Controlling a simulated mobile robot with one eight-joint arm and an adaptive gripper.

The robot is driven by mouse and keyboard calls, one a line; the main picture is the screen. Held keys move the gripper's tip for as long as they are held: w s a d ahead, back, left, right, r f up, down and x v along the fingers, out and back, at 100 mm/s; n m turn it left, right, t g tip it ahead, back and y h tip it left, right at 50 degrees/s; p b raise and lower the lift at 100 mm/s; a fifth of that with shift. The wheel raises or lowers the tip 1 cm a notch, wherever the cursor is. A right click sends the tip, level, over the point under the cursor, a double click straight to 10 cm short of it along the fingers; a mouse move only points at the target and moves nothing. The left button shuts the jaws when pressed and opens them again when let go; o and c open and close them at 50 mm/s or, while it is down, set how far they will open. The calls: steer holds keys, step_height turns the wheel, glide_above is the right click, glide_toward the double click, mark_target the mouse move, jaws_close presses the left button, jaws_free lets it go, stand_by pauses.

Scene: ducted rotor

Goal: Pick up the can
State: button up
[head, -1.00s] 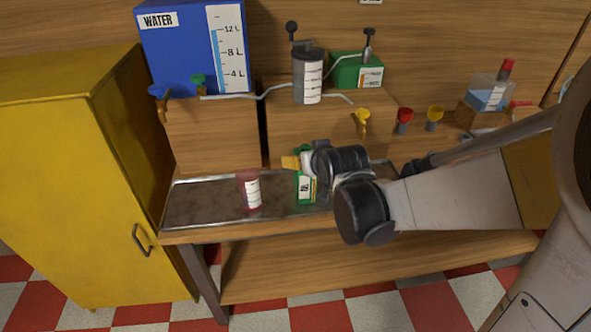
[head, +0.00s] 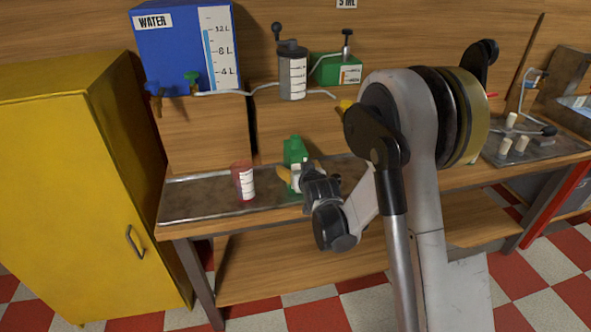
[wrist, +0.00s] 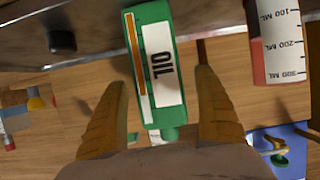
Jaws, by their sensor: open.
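The can is a green oil can with a white "OIL" label. It stands on the metal tray (head: 205,203) in the head view, its top (head: 295,148) showing above my gripper (head: 286,176), which hides much of its lower part. In the wrist view the can (wrist: 155,65) appears upside down, its narrow spout end pointing down between my yellow fingers. My gripper (wrist: 163,78) is open, one finger to each side of the can in the picture, with gaps visible. It holds nothing.
A red-tinted measuring cup (head: 243,181) stands close left of the can on the tray; it also shows in the wrist view (wrist: 279,45). Behind are wooden blocks (head: 207,135) carrying a blue water tank (head: 180,50) and a grey cylinder (head: 292,72). A yellow cabinet (head: 70,180) stands left.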

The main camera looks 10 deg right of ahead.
steer(key=b+x, duration=0.1)
steer(key=x, duration=0.3)
steer(key=shift+w+d+f+b, duration=0.1)
steer(key=shift+f+b, duration=0.1)
steer(key=shift+b, duration=0.2)
steer(key=shift+r, duration=0.1)
steer(key=c, duration=1.5)
